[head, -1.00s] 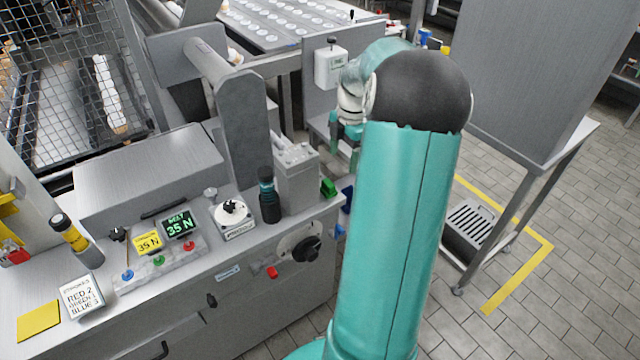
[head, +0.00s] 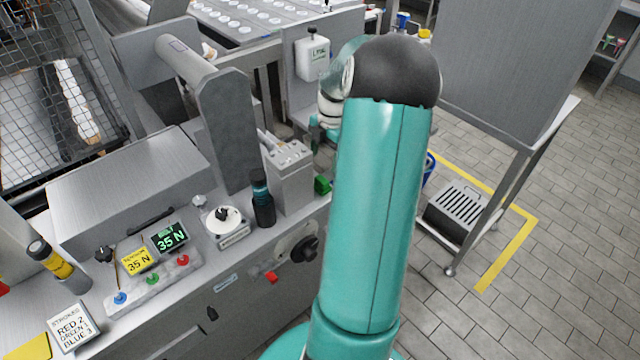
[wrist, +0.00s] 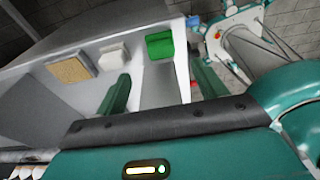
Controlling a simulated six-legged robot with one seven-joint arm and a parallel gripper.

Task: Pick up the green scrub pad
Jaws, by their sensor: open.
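The green scrub pad (wrist: 160,45) lies on a pale surface in the wrist view, beyond my fingertips and near the surface's right end. It looks like a small green block. My gripper (wrist: 161,70) is open and empty, with one green finger on each side below the pad and a gap to it. In the head view a green block (head: 322,185), which looks like the same pad, sits at the bench's right end beside a grey box. My arm hides most of the gripper in that view.
A white block (wrist: 113,57) and a tan sponge (wrist: 70,69) lie left of the pad. The grey box (head: 287,175) and a dark teal-topped bottle (head: 262,200) stand on the bench (head: 235,262).

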